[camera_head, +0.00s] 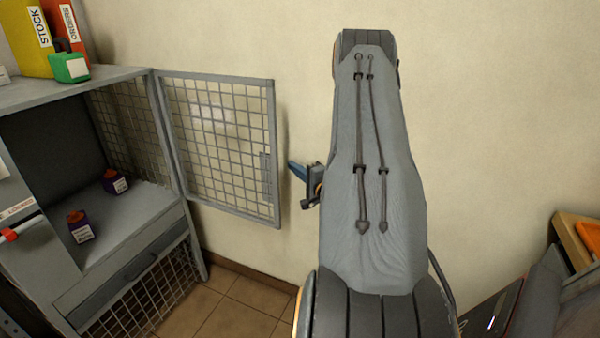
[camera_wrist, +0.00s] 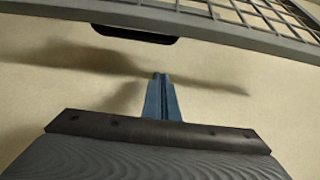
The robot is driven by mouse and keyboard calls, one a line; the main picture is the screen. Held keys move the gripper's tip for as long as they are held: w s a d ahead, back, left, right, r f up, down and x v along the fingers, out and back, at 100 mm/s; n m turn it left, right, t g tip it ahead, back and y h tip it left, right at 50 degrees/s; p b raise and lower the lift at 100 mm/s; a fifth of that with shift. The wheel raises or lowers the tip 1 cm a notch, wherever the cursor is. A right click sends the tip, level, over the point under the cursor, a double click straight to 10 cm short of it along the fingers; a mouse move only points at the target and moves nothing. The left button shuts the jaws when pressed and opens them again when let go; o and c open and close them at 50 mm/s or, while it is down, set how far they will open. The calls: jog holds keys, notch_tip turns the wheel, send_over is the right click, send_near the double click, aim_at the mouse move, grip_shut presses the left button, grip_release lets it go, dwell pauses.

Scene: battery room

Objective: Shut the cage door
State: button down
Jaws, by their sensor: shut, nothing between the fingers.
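The cage door (camera_head: 222,143), a grey frame with wire mesh, stands wide open to the right of the cage (camera_head: 118,235), hinged at the cage's right front post. Its grey handle plate (camera_head: 265,178) is near the free edge. My gripper (camera_head: 293,165) is shut and empty, just right of the door's free edge, with a small gap showing. In the wrist view the blue fingers (camera_wrist: 161,78) are together and point toward the door's frame (camera_wrist: 210,30) and a dark handle (camera_wrist: 135,34), apart from both. Part of my gripper is hidden behind my arm.
Two purple items with orange tops, one nearer (camera_head: 80,226) and one farther (camera_head: 114,181), sit on the cage's shelf. A green padlock-like object (camera_head: 70,66) and binders (camera_head: 50,38) stand on top. A wall (camera_head: 285,60) is behind the door. A wooden-edged surface (camera_head: 572,240) is at right.

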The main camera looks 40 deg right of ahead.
jog(key=shift+w+a+p, duration=0.95)
jog(key=shift+w+a, duration=0.7)
jog(key=shift+w, duration=0.05)
jog(key=shift+a, duration=0.1)
